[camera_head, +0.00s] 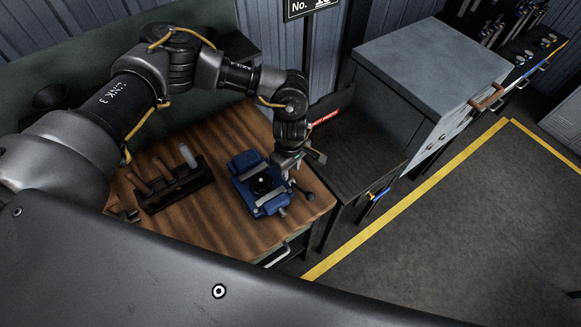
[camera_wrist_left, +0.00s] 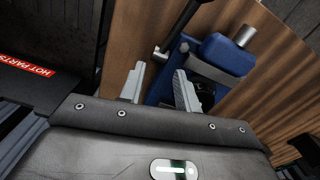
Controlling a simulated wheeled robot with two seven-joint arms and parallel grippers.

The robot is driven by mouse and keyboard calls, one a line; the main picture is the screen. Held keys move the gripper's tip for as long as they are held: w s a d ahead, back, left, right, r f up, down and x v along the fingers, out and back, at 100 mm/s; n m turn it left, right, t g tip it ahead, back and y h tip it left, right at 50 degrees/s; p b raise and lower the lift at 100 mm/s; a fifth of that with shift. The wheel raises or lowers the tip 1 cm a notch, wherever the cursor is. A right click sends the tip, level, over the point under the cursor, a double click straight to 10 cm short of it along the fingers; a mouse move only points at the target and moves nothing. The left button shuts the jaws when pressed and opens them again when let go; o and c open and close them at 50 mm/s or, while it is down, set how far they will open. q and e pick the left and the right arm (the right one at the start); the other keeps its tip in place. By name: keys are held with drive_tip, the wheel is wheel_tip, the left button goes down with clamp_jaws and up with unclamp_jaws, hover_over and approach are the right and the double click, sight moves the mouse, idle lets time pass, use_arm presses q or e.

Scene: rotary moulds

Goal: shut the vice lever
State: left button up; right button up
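The blue vice (camera_head: 245,163) sits near the right end of the wooden bench top. A dark lever (camera_head: 303,190) with a knobbed end sticks out at the vice's right side. My left gripper (camera_head: 288,170) is over the vice's right edge, close to the lever. In the left wrist view the blue vice (camera_wrist_left: 228,54) is beyond the fingertips, with the dark lever (camera_wrist_left: 182,24) rising from its edge. The two fingers of my left gripper (camera_wrist_left: 160,88) stand apart with nothing between them. Whether they touch the vice is unclear. My right gripper is not in view.
A dark rack (camera_head: 175,187) with several wooden-handled tools stands on the bench, left of the vice. The floor beyond the yellow line is clear.

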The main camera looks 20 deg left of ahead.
use_arm(q)
drive_tip(key=shift+r, duration=0.1)
drive_tip(key=shift+r+b, duration=0.25)
drive_tip(key=shift+b, duration=0.05)
wheel_tip(320, 180, up, 10)
drive_tip(key=b, duration=0.4)
idle(0.7)
